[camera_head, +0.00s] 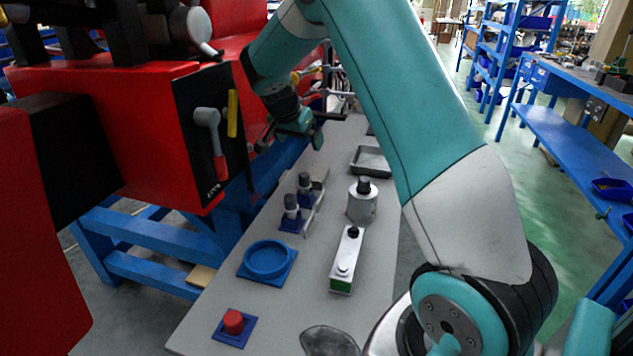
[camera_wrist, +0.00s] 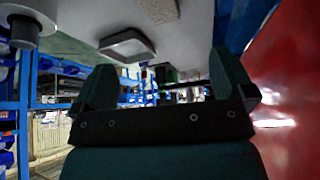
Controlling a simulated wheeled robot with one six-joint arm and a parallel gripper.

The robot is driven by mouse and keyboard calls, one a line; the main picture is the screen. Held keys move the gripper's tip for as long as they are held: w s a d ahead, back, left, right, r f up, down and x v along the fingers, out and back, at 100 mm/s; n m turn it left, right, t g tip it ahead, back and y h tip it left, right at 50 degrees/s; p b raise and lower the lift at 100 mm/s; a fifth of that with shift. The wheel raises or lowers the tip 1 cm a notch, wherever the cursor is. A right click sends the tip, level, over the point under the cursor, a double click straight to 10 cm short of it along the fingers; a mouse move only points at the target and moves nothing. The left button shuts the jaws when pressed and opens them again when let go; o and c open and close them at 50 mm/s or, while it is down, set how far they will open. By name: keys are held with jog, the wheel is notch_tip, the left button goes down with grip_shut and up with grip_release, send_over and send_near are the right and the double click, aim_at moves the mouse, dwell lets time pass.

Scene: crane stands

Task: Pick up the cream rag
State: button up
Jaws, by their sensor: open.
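A small beige patch that looks like the cream rag (camera_head: 320,174) lies on the grey bench in the head view, behind two dark-capped bottles that partly hide it. A beige, textured piece, likely the same rag (camera_wrist: 160,10), shows at the top edge of the wrist view, partly cut off. My gripper (camera_head: 291,142) is above the far left part of the bench, beyond the rag and close to the red machine. In the wrist view its two fingers (camera_wrist: 162,82) stand wide apart with nothing between them.
The grey bench (camera_head: 305,240) also holds a metal tray (camera_head: 371,160), a silver can (camera_head: 362,203), a white-and-green box (camera_head: 346,262), two bottles (camera_head: 298,200), a blue ring (camera_head: 267,260) and a red knob (camera_head: 233,322). The red machine (camera_head: 130,120) stands close on the left.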

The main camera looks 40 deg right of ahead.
send_near(316, 172)
jog(key=x, duration=0.4)
jog(key=shift+a+f, duration=0.15)
jog(key=shift+a, duration=0.05)
jog(key=x, duration=0.5)
jog(key=shift+d, duration=0.25)
jog(key=shift+c, duration=0.2)
jog(key=c, duration=1.1)
